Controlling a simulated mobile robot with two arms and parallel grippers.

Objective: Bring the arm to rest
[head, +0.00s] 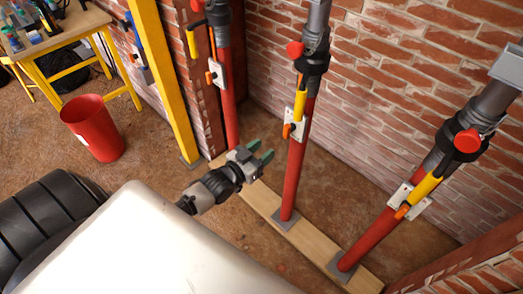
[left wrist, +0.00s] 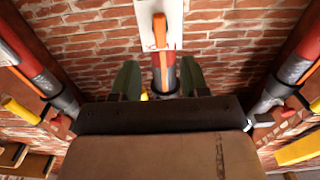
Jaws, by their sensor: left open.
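My left arm comes in over a white rounded body in the head view. Its gripper (head: 262,153) is open, with two green fingers apart and nothing between them. It hangs in front of the row of red props, left of the middle prop (head: 297,165). In the left wrist view the open gripper (left wrist: 160,82) has one finger on each side. A white plate with an orange handle (left wrist: 160,32) on a red and grey prop shows beyond the fingers. I cannot tell how far the prop is. My right gripper is not in view.
Another red prop (head: 228,105) stands left and a tilted one (head: 385,228) right. A wooden plank (head: 262,204) lies under them, before a brick wall (head: 400,95). A yellow post (head: 164,75), red bucket (head: 92,127) and yellow workbench (head: 62,35) are left.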

